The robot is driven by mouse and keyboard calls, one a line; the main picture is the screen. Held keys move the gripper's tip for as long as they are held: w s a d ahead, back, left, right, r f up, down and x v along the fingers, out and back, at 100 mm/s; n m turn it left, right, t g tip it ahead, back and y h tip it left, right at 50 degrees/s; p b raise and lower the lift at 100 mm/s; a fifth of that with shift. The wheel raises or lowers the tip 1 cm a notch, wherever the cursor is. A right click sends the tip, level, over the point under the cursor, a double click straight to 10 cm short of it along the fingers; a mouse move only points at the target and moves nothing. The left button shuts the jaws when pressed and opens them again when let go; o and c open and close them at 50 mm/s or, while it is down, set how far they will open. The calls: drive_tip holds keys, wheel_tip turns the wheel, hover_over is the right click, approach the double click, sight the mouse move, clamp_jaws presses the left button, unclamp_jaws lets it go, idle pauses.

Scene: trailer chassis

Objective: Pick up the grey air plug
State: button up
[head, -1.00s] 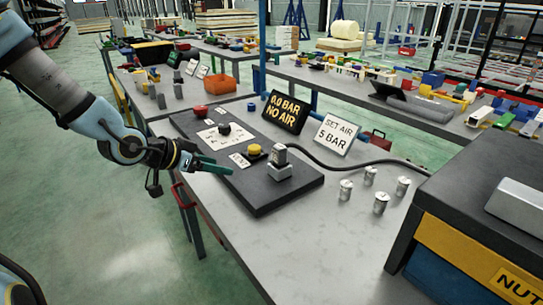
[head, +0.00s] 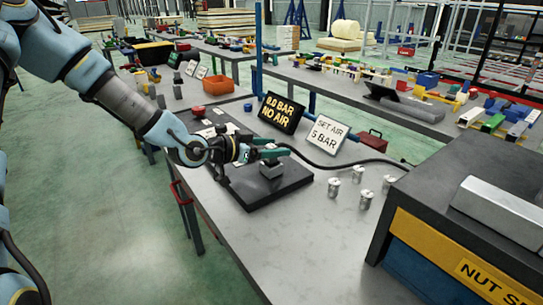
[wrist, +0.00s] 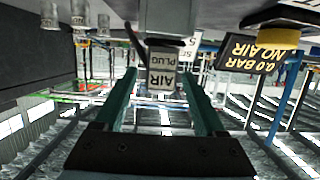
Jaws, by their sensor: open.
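The grey air plug (wrist: 163,72), labelled AIR PLUG, shows upside down in the wrist view, between the tips of my two green fingers. Gaps show on both sides of it. It stands on a light grey block (head: 271,169) on the black board (head: 262,192). My gripper (head: 272,154) is open and level, reaching in from the left at the plug's height. In the head view the fingers hide most of the plug. I cannot tell how far the fingertips reach past its sides.
A NO AIR display (head: 281,113) and a SET AIR 5 BAR sign (head: 325,134) stand behind the board. Several metal cylinders (head: 365,199) stand to the right. A dark cable (head: 345,166) runs right from behind the plug. A large nut box (head: 450,215) fills the right side.

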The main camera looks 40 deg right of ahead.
drive_tip(key=shift+x, duration=1.3)
clamp_jaws()
